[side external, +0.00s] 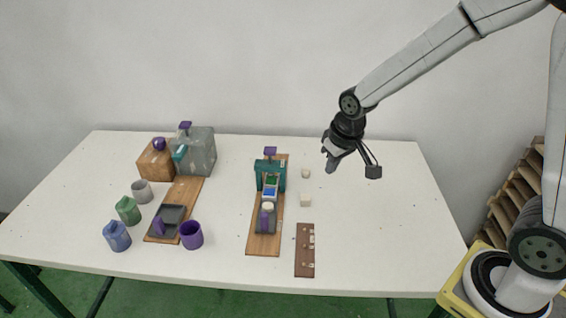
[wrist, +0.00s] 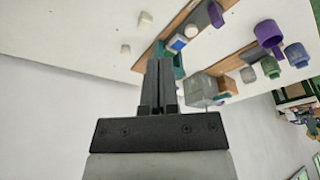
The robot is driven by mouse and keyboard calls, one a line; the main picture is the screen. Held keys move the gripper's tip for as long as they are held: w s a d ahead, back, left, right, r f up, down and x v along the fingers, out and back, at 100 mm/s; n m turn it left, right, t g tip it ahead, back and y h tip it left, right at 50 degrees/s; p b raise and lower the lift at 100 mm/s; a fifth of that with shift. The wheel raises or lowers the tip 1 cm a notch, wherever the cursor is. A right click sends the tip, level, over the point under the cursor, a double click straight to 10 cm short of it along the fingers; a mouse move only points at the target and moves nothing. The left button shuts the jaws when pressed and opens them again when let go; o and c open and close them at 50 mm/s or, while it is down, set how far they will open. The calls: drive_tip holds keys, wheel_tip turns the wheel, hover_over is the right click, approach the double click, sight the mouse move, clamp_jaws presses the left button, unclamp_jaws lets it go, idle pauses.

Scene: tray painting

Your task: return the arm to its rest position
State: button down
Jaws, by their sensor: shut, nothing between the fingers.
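My gripper (side external: 331,166) hangs above the right part of the white table (side external: 390,220), apart from everything on it. Its two fingers also show in the wrist view (wrist: 159,75), pressed together with nothing between them. My arm reaches in from the upper right. A teal frame (side external: 270,176) with a purple top stands on a wooden board (side external: 264,245) near the table's middle.
Two small cream blocks (side external: 306,200) lie right of the board, with a brown strip (side external: 304,262) in front. At left stand a grey box (side external: 195,152), a wooden box (side external: 155,162) and several cups, including a purple cup (side external: 191,235). The table's right side is clear.

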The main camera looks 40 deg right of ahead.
drive_tip(key=s+f, duration=0.2)
drive_tip(key=s, duration=0.8)
drive_tip(key=shift+s+n, duration=0.4)
